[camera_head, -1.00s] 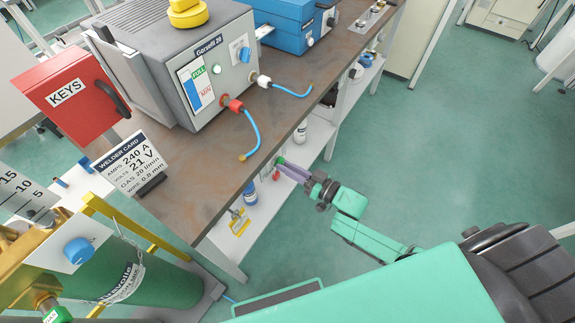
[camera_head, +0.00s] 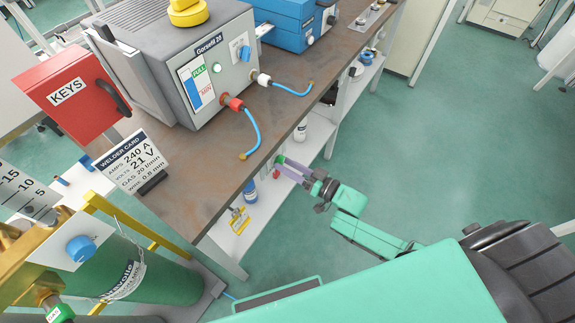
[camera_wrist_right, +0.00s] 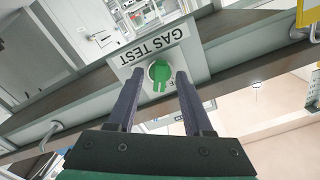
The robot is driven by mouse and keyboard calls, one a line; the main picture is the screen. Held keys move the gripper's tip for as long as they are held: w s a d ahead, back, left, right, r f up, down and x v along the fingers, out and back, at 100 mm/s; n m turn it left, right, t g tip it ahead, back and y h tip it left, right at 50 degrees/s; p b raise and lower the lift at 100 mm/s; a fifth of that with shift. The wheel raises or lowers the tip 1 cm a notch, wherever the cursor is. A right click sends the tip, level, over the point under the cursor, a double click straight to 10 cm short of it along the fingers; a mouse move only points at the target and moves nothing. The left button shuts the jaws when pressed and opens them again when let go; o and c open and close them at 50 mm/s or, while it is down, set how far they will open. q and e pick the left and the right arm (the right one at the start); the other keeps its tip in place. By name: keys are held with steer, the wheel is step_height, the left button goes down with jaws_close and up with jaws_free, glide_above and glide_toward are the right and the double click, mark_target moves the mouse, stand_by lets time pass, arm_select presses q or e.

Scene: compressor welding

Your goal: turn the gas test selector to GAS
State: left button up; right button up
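The gas test selector (camera_wrist_right: 160,73) is a green knob on a white plate labelled GAS TEST, which appears upside down in the right wrist view. In the head view only a small green bit of the selector (camera_head: 280,160) shows, at the bench's side edge. My right gripper (camera_wrist_right: 159,77) is open, with one dark finger on each side of the knob in the picture. I cannot tell whether the fingers touch it. In the head view my right gripper (camera_head: 283,166) reaches the bench edge from the right. The selector's position words are not readable. My left gripper is not in view.
The brown bench top (camera_head: 205,170) holds a grey machine (camera_head: 215,85) with blue hoses, a red KEYS box (camera_head: 70,95) and a welder card (camera_head: 130,160). A white shelf (camera_head: 235,240) lies below. A green cylinder (camera_head: 150,270) stands at left. The floor at right is clear.

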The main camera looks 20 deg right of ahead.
steer(key=shift+s, duration=0.1)
stand_by(0.3)
steer(key=v, duration=1.4)
steer(key=shift+s, duration=0.2)
steer(key=shift+d, duration=0.2)
steer(key=s+d+f+g+h, duration=0.2)
steer(key=s+d+f+h, duration=0.1)
steer(key=f, duration=0.5)
steer(key=s+d+f+g+h, duration=0.2)
steer(key=d+f+h, duration=0.15)
steer(key=f, duration=0.55)
steer(key=s+d+f+g+h, duration=0.2)
steer(key=s+f+h, duration=0.15)
steer(key=f, duration=0.45)
steer(key=s+a+f+g, duration=0.2)
steer(key=s+f, duration=0.3)
steer(key=s, duration=0.3)
steer(key=s+a+f+g+h, duration=0.1)
steer(key=s+f+g, duration=0.3)
steer(key=s, duration=0.4)
steer(key=shift+a+f+g+h, duration=0.3)
steer(key=shift+a+f+g, duration=0.15)
steer(key=shift+a, duration=0.45)
